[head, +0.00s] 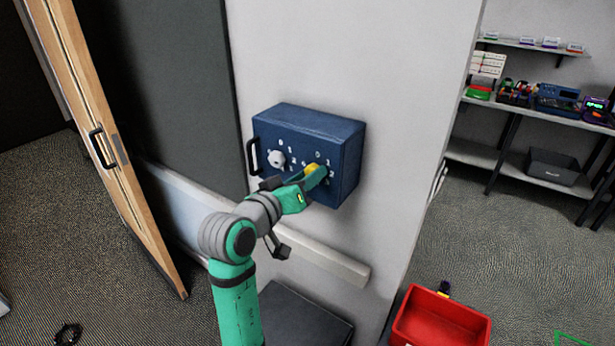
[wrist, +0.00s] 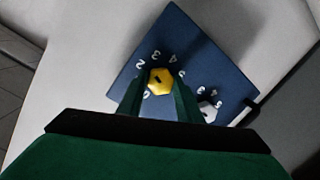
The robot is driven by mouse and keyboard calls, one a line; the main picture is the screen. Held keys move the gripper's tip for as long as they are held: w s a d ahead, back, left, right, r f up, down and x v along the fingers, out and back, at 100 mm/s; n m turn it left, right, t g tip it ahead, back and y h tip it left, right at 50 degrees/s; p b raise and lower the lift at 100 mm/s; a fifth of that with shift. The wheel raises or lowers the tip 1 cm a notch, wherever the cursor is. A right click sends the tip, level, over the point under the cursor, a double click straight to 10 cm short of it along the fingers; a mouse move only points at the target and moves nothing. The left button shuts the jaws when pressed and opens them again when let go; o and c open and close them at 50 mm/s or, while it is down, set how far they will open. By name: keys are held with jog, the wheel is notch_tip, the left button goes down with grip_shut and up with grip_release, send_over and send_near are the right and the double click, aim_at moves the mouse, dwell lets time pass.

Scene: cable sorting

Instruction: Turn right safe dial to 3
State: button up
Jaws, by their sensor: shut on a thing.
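A dark blue safe (head: 342,162) is mounted on the pale wall. Its left dial (head: 277,158) is white and its right dial (head: 311,168) is yellow, each ringed by white digits. My gripper (head: 316,176) is at the right dial and partly covers it. In the wrist view, my gripper (wrist: 159,86) has one finger on each side of the yellow dial (wrist: 160,77) and is shut on it. Digits 2, 3 and 4 show around this dial, with 0 near one finger. A dark mark shows on the dial, but I cannot tell which digit it points to.
The safe has a black handle (head: 252,156) on its left side. A pale rail (head: 325,262) runs along the wall below. A red bin (head: 440,320) stands on the floor at the lower right. Shelves (head: 545,110) with several items stand at the right. A wooden door (head: 105,140) is at the left.

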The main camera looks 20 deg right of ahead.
jog(key=m+t, duration=0.1)
jog(key=m, duration=0.4)
jog(key=shift+y, duration=0.3)
dwell(0.4)
jog(key=o, duration=1)
jog(key=shift+o, duration=0.2)
jog(key=shift+s, duration=0.1)
jog(key=v, duration=1)
jog(key=shift+s+a, duration=0.25)
jog(key=shift+a, duration=0.05)
